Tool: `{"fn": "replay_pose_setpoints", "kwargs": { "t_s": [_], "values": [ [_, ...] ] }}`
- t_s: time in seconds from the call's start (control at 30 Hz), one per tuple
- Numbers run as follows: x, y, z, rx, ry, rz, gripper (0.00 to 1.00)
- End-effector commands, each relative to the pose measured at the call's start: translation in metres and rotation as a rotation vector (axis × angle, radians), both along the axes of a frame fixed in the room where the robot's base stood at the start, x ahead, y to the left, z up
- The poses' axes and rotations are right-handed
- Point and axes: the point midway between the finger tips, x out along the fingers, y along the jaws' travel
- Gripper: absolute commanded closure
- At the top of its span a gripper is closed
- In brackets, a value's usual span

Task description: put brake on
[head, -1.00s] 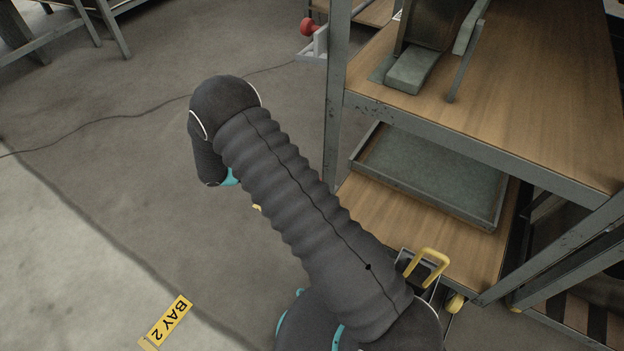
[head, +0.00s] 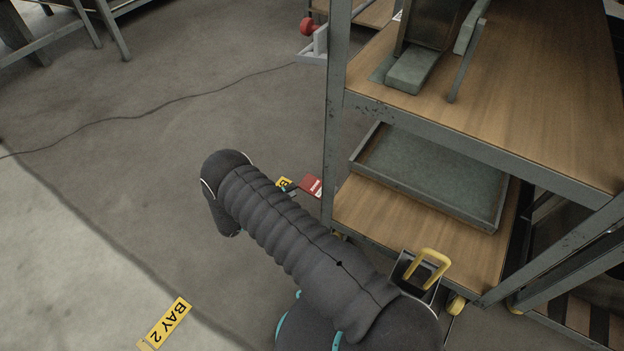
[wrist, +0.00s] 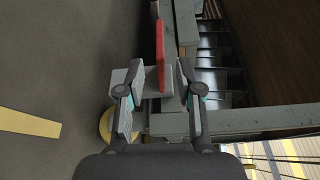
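A red brake pedal (head: 312,186) shows low beside the near left leg of the wood-and-metal rack (head: 400,225) in the head view. In the wrist view a thin red plate, seen edge-on (wrist: 160,55), stands upright in the picture by a grey bracket (wrist: 155,80). My gripper (wrist: 158,95) is open, with a finger on each side of the bracket in the picture. The red plate lies between or just beyond the fingertips; I cannot tell the depth or whether anything touches. In the head view my arm hides most of the gripper.
A yellow caster wheel (wrist: 105,127) is close to my left finger. The rack's lower shelf holds a grey tray (head: 430,180). A yellow BAY 2 label (head: 168,322) lies on the floor. Open floor (head: 120,160) lies left of the rack.

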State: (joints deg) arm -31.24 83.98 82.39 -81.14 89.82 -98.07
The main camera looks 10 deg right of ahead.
Motion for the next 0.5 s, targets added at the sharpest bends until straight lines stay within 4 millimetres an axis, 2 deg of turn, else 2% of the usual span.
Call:
{"fn": "replay_pose_setpoints", "kwargs": {
  "t_s": [0.03, 0.3, 0.5],
  "values": [
    [0.003, -0.011, 0.000, 0.000, 0.001, -0.005, 0.65],
    [0.022, -0.056, -0.002, 0.001, -0.001, -0.004, 0.65],
    [0.032, -0.080, -0.003, 0.002, -0.001, -0.002, 0.65]
  ]
}}
